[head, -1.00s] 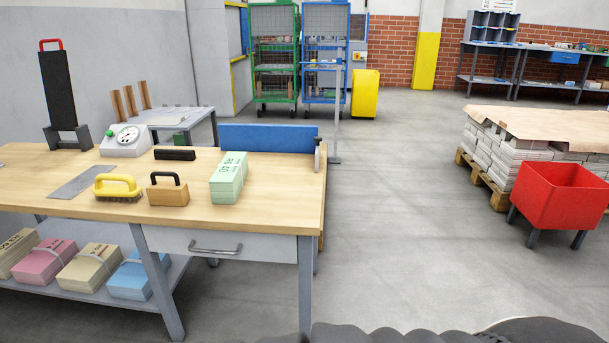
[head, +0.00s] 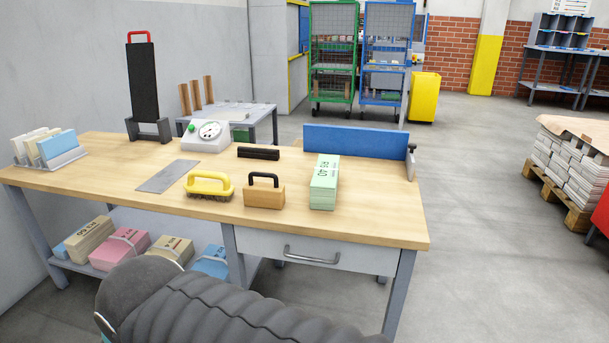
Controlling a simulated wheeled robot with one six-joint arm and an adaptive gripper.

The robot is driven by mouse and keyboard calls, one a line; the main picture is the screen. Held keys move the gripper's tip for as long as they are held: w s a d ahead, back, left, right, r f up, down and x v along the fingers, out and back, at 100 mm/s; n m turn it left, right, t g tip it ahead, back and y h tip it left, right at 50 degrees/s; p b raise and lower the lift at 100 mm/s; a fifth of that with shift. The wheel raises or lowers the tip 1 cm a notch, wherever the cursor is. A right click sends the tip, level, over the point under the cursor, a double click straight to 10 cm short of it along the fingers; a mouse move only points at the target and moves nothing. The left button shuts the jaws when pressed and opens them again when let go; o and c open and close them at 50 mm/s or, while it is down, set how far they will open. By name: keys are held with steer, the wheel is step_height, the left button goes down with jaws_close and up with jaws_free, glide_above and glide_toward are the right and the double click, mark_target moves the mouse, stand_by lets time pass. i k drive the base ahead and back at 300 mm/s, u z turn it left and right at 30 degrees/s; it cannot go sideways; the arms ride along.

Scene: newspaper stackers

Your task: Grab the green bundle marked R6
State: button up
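A pale green bundle (head: 324,183) lies on the right part of the wooden workbench (head: 400,222), with dark printed marks on its top. The marks are too small to read surely. It sits just in front of the blue back panel (head: 352,144) and to the right of a wooden block with a black handle (head: 264,192). Nothing covers it. A dark ribbed part of my arm fills the bottom of the head view. My gripper is not in view.
Clear floor (head: 470,200) lies right of the bench.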

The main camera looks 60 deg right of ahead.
mark_target(324, 185)
steer(key=i, duration=2.2)
steer(key=z, duration=3.55)
